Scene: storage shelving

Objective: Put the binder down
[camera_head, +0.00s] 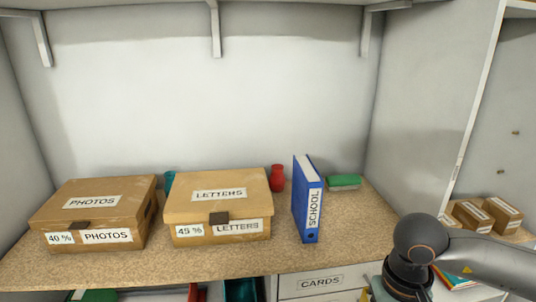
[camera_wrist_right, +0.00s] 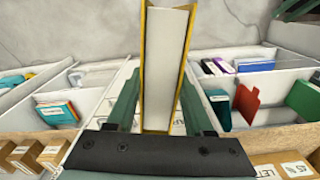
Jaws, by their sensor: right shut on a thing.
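My right gripper (camera_wrist_right: 160,95) is shut on a yellow-edged binder (camera_wrist_right: 164,60), with one green finger on each side of it. The binder stands lengthwise between the fingers, its pale inner side facing the camera. In the head view only my right arm's dark joint shows at the bottom right, so the held binder cannot be made out there. A blue binder (camera_head: 307,199) marked SCHOOL stands upright on the brown shelf board (camera_head: 370,223). My left gripper is in neither view.
Boxes marked PHOTOS (camera_head: 95,214) and LETTERS (camera_head: 217,205) sit on the board's left and middle. A red vase (camera_head: 277,178) and green item (camera_head: 343,182) stand behind. White compartments (camera_wrist_right: 282,88) hold books; small cartons (camera_head: 486,215) sit right.

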